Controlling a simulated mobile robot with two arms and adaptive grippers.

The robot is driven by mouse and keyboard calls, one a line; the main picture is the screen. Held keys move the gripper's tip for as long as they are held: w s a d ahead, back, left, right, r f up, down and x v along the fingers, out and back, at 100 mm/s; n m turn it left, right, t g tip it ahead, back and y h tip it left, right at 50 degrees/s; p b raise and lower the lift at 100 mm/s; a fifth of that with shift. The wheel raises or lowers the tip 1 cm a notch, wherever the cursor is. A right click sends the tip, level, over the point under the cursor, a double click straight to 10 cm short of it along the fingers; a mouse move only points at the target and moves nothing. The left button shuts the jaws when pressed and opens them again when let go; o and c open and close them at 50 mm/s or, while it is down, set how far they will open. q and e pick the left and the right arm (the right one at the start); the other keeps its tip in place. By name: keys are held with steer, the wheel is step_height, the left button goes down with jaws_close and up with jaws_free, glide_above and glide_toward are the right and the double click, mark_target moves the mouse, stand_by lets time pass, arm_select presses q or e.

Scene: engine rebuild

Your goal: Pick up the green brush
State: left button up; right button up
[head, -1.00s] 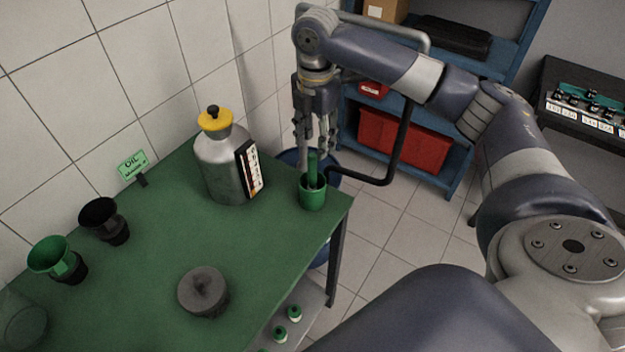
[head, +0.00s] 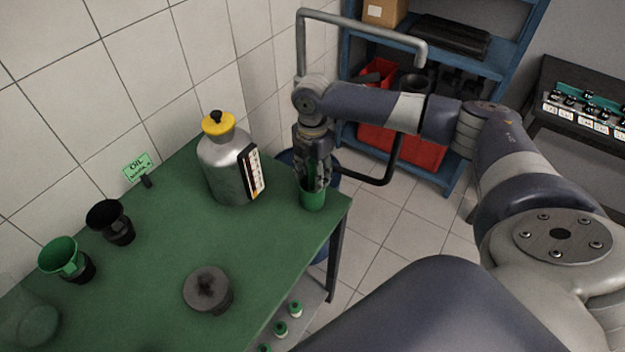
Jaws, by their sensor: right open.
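The green brush stands upright in a green cup (head: 313,200) at the far right corner of the green table. Only a green strip of the brush handle (head: 314,166) shows between my gripper's fingers. My right gripper (head: 314,185) points down over the cup, with its open fingers around the handle and its tips at the cup's rim. I cannot tell whether the fingers touch the handle. My left gripper is not in view.
A metal oil can (head: 226,165) with a yellow cap stands left of the cup. Black (head: 111,222) and green (head: 65,259) funnels and a dark round part (head: 208,290) are on the green table (head: 150,262). A blue shelf (head: 460,178) stands behind.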

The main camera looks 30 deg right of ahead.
jaws_close()
steer(key=shift+r, duration=0.1)
steer(key=shift+w+r, duration=0.1)
steer(key=shift+r, duration=0.25)
step_height(320, 180, up, 9)
steer(key=shift+r+b, duration=0.1)
steer(key=shift+b, duration=1.15)
